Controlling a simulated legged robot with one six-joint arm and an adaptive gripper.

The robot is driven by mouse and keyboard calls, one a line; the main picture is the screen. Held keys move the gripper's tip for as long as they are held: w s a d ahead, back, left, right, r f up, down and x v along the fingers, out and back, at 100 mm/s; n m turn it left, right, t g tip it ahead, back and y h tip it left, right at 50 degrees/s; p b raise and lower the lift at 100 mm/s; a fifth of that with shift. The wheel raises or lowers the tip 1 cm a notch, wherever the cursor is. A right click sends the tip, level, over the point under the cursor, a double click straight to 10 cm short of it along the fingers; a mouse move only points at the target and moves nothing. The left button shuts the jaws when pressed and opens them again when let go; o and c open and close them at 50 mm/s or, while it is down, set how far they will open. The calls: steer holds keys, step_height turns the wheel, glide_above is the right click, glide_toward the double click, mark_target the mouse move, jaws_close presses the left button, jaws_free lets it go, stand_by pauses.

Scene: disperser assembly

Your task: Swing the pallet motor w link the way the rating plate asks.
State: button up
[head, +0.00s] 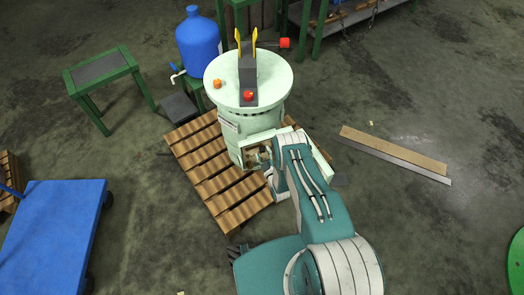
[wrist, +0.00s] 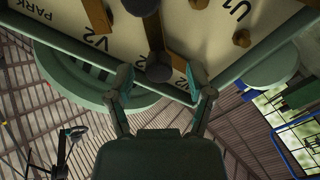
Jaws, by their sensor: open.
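The pallet motor (head: 238,138) is a pale green upright drum on a wooden pallet. Its open terminal box (head: 308,150) faces my arm. In the wrist view the cream terminal board (wrist: 65,15) carries brown link bars (wrist: 98,16), posts and the marks PARK, V2 and U1. A dark round knob (wrist: 158,68) sits on a brown bar between my fingertips; I cannot tell for sure that it is the w link. My gripper (wrist: 162,84) is open, with a finger on each side of the knob and gaps showing. A small pale plate (head: 228,124) on the drum is unreadable.
The wooden pallet (head: 205,172) lies under the motor. A blue barrel (head: 198,45) and a green stand (head: 100,72) are behind it. A blue cart (head: 55,235) is at left. Planks (head: 395,150) lie on the floor at right, with free floor around them.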

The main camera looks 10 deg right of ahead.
steer(key=s+d, duration=0.1)
steer(key=s, duration=0.9)
steer(key=shift+s+d, duration=0.15)
steer(key=shift+s, duration=0.15)
